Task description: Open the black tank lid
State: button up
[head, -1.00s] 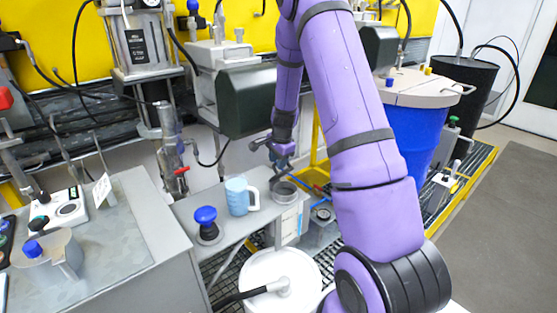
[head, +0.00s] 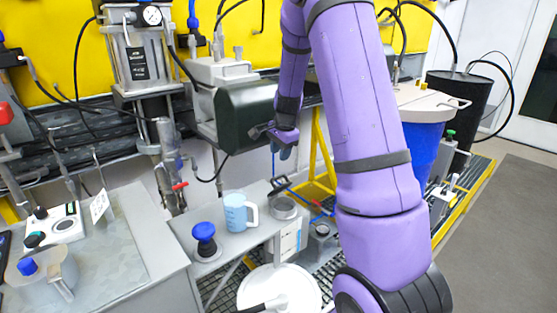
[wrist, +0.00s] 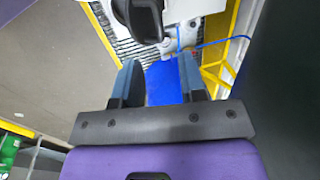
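A black drum-shaped tank (head: 482,100) stands at the far right back in the head view, behind the blue drum. Its dark top (head: 458,76) has a black hose running to it. My gripper (head: 284,151) hangs above the grey counter, left of my forearm and well apart from the black tank. In the wrist view, my gripper (wrist: 158,82) has its two blue-grey fingers spread, with nothing held. A blue surface shows beyond the fingers; I cannot tell what it is. The black tank cannot be made out in the wrist view.
A blue drum (head: 423,150) with a beige lid (head: 425,101) stands right of my arm, partly hidden. A dark green housing (head: 245,110) is close left of my gripper. A light blue mug (head: 236,212) and a blue knob (head: 204,232) sit on the counter. Grey floor at right is clear.

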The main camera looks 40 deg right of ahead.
jog(key=shift+r, duration=0.1)
jog(key=shift+s, duration=0.1)
jog(key=c, duration=0.5)
jog(key=shift+s+a, duration=0.15)
jog(key=shift+s, duration=0.1)
grip_shut()
jog(key=t, duration=0.3)
send_near(281, 176)
jog(key=s+a+r, duration=0.2)
jog(key=x, duration=1)
jog(key=shift+s+f, duration=0.15)
jog(key=shift+f, duration=0.05)
